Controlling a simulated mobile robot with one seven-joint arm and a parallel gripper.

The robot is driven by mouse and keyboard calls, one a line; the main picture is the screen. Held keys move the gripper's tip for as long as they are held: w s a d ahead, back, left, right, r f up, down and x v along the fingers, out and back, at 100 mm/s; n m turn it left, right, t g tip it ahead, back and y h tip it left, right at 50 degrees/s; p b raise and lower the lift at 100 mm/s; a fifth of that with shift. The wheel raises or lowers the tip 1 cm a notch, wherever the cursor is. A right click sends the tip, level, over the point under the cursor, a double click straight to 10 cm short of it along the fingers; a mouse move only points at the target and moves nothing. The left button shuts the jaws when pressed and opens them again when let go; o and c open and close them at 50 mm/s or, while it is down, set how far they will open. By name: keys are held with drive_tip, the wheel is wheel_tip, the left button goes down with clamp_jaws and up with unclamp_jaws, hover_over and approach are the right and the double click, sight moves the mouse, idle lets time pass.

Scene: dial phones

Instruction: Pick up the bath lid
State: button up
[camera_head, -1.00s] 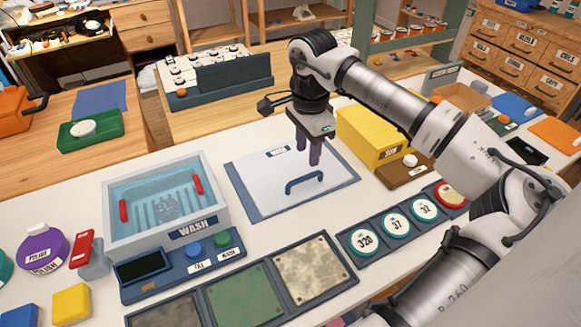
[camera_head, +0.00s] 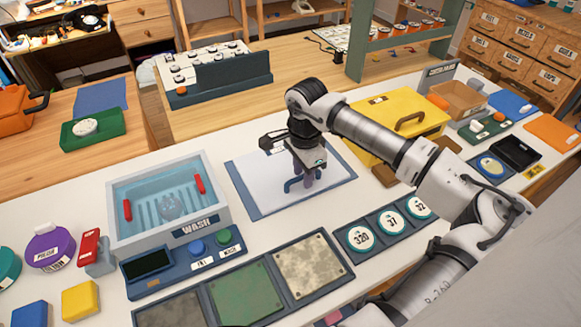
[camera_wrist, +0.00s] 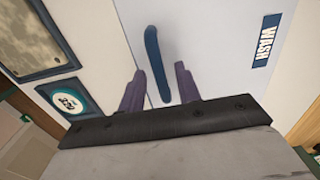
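The bath lid (camera_head: 265,180) is a pale flat panel with a blue arched handle, lying on a dark blue mat (camera_head: 243,208) in the middle of the bench. In the wrist view the lid (camera_wrist: 215,75) carries a WASH label, and its blue handle (camera_wrist: 153,55) stands between my two purple fingers. My gripper (camera_head: 303,184) points down at the handle and partly hides it in the head view. In the wrist view the gripper (camera_wrist: 160,72) is open, with a gap on each side of the handle. I cannot tell whether the fingertips reach below the handle's top.
The open wash bath (camera_head: 167,200) with blue water and red grips stands left of the lid. A yellow box (camera_head: 400,125) stands close on the right. Numbered dials (camera_head: 361,239) and grit pads (camera_head: 312,267) lie in front.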

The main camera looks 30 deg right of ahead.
clamp_jaws()
idle(1.2)
